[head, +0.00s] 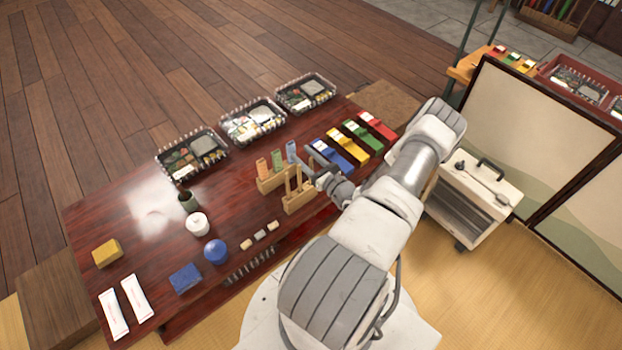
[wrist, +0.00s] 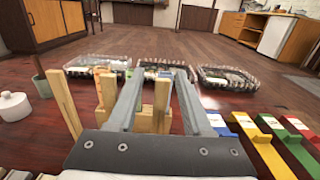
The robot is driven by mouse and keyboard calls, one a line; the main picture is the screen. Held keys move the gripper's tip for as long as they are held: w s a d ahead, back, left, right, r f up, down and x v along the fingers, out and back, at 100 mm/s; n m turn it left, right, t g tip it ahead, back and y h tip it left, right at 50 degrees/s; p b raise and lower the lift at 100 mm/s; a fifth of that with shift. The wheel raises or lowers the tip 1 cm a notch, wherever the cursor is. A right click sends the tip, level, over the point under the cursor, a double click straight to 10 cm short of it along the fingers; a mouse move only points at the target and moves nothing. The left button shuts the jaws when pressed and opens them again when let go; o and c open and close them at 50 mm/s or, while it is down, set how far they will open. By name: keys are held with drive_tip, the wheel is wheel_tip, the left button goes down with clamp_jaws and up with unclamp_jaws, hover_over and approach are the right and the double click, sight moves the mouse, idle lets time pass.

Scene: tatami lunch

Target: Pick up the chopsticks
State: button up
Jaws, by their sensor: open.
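Tall pale wooden sticks, which look like the chopsticks (head: 298,178), stand upright in a light wooden holder (head: 298,204) near the table's front edge. In the wrist view one stick (wrist: 161,100) shows between my gripper's fingers, and a taller one (wrist: 63,103) stands to the left, outside them. My gripper (head: 308,163) is open beside the holder, at its upper right in the head view. In the wrist view its two grey fingers (wrist: 157,78) reach forward, apart. I cannot tell whether they touch any stick. The holder's lower part is hidden by the gripper body there.
A second holder (head: 270,184) with coloured upright pieces stands just behind. Blue (head: 333,156), yellow (head: 347,146), green (head: 362,137) and red (head: 377,126) cases lie to the right. Clear food boxes (head: 192,152) line the far edge. A white lidded pot (head: 197,224) stands left.

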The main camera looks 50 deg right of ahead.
clamp_jaws()
wheel_tip(320, 180, up, 18)
drive_tip(key=p, duration=1.1)
drive_tip(key=shift+r, duration=0.25)
idle(0.4)
